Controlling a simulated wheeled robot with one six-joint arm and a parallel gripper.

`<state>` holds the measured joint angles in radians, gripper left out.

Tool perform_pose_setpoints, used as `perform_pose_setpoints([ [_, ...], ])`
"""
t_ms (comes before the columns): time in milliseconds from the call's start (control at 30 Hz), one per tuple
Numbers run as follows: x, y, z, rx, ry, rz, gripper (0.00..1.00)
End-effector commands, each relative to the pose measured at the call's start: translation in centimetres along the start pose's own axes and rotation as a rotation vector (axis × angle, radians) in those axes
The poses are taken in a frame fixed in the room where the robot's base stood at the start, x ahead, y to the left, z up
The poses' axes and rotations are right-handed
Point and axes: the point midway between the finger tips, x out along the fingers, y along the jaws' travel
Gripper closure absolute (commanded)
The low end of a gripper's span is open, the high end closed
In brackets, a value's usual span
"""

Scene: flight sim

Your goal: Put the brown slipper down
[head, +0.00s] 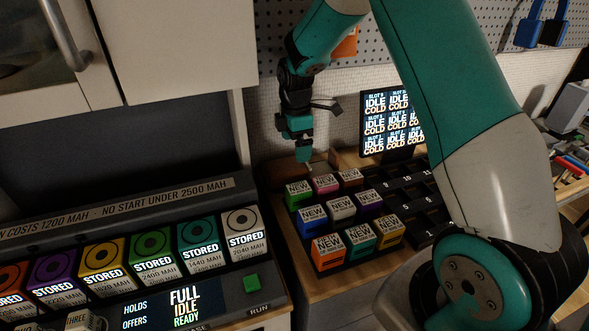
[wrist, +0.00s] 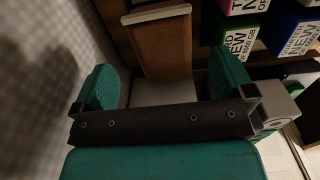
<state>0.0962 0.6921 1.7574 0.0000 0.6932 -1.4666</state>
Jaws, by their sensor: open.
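My gripper (head: 303,152) points down at the back of the wooden counter, left of the screen. In the wrist view, its two green fingers (wrist: 166,84) stand wide apart. A brown thing with a paler tan edge (wrist: 162,45), which looks like the brown slipper, lies ahead of and partly between the fingers. A gap shows on each side of it, and neither finger visibly touches it. In the head view, the brown slipper (head: 284,172) shows low at the counter's back, just below and left of my gripper. The gripper partly hides it.
A black rack (head: 408,211) with several coloured blocks marked NEW stands close to the right. A screen (head: 390,120) stands behind it. A console with several STORED blocks (head: 153,264) is at the left. The patterned wall (head: 262,110) is close behind.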

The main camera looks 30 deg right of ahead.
Motion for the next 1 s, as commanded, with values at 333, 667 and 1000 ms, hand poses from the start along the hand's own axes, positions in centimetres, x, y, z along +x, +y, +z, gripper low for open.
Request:
perform_pose_setpoints([
  [333,4.1,0.0,0.0,0.000,0.000,0.000,0.00],
  [667,8.9,0.0,0.0,0.000,0.000,-0.001,0.00],
  [1000,9.7,0.0,0.0,0.000,0.000,0.002,0.02],
])
